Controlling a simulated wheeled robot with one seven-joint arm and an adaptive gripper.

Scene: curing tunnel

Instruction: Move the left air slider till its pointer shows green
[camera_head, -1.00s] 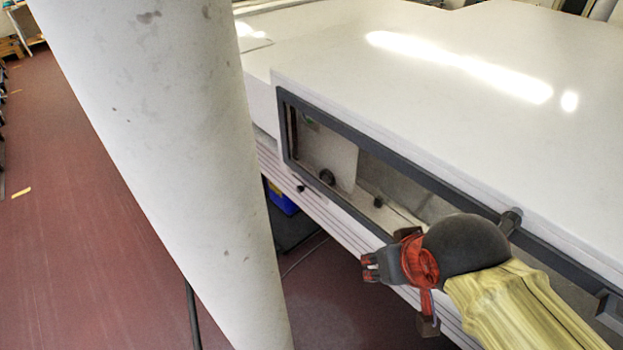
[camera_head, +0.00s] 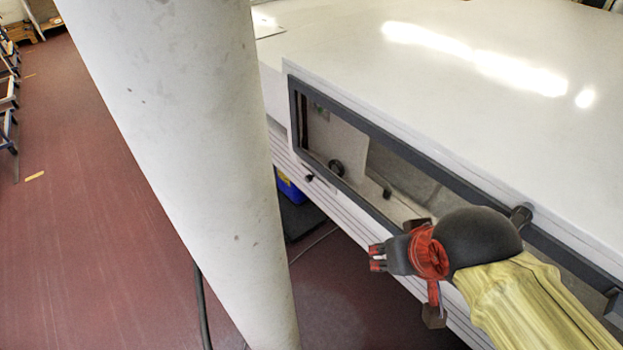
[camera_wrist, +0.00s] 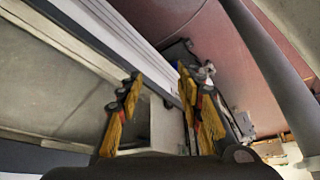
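A white tunnel housing (camera_head: 450,75) carries a dark-framed opening (camera_head: 350,122). Small dark round knobs show at its left end: one inside the opening (camera_head: 336,168), one on the outer side below it (camera_head: 308,178). I cannot tell which is the left air slider; no pointer can be read. A small green patch (camera_head: 320,110) shows in the opening's upper left corner. My gripper (camera_head: 377,257) is in front of the housing's side, right of and below these knobs, apart from them. In the wrist view its yellow-padded fingers (camera_wrist: 158,95) stand apart with nothing held between them.
The long pale ledge of the housing (camera_head: 350,235) runs beneath the opening, close to my gripper. A blue box (camera_head: 290,189) stands on the floor under the housing. The red floor (camera_head: 90,210) at the left is largely clear. A rack (camera_head: 8,100) stands at the far left.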

